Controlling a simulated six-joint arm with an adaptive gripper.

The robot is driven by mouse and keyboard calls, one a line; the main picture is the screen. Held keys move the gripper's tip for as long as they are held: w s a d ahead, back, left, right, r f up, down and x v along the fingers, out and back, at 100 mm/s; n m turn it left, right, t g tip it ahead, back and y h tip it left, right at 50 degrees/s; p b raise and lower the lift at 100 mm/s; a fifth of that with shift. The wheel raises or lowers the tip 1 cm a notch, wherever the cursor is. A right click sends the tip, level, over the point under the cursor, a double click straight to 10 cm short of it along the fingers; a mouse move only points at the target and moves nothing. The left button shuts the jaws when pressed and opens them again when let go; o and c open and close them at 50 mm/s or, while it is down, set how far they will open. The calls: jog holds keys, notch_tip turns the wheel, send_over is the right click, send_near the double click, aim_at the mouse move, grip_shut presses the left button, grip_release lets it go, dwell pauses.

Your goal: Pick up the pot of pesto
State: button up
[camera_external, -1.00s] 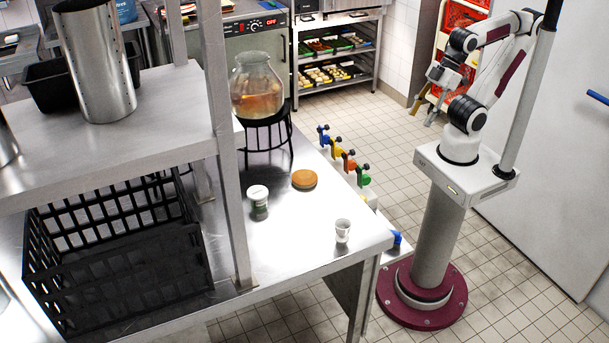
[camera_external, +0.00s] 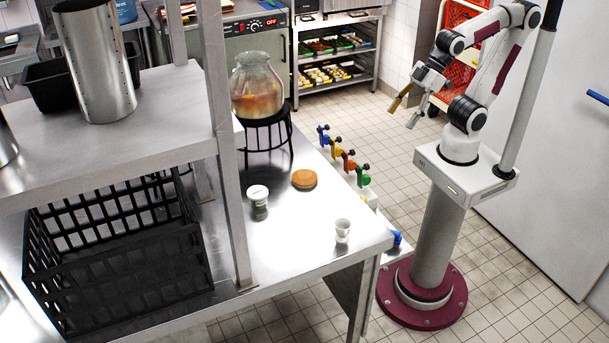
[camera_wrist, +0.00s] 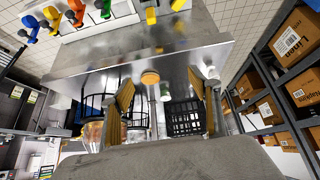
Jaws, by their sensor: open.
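A small pot with a white lid and green content, which looks like the pot of pesto (camera_external: 258,203), stands upright on the steel table (camera_external: 310,240). A round brown bun-like item (camera_external: 304,179) lies to its right. My gripper (camera_external: 402,107) is open and empty, up in the air beyond the table's right edge, well apart from the pot. In the wrist view its two fingers (camera_wrist: 165,95) are spread wide, with the table and the brown round item (camera_wrist: 150,78) beyond them.
A small white cup (camera_external: 342,230) stands near the table's front right corner. A glass jar (camera_external: 257,88) sits on a black stand (camera_external: 266,133) behind. Coloured taps (camera_external: 349,162) line the right edge. A shelf post (camera_external: 230,150) and black crate (camera_external: 120,280) are left of the pot.

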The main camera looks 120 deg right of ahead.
jog(key=w+d+t, duration=0.2)
jog(key=w, duration=1.2)
jog(key=t, duration=0.5)
send_near(263, 190)
jog(key=shift+w+f+y, duration=0.1)
jog(key=shift+w+y, duration=0.2)
jog(key=shift+w, duration=0.45)
jog(key=shift+w+f, duration=0.15)
jog(key=shift+w, duration=0.05)
jog(key=shift+x, duration=1.05)
jog(key=shift+w+f, duration=0.1)
jog(key=shift+w, duration=0.05)
jog(key=shift+d+x, duration=0.15)
jog(key=shift+x, duration=1.1)
jog(key=shift+d+x, duration=0.15)
jog(key=shift+x, duration=1.05)
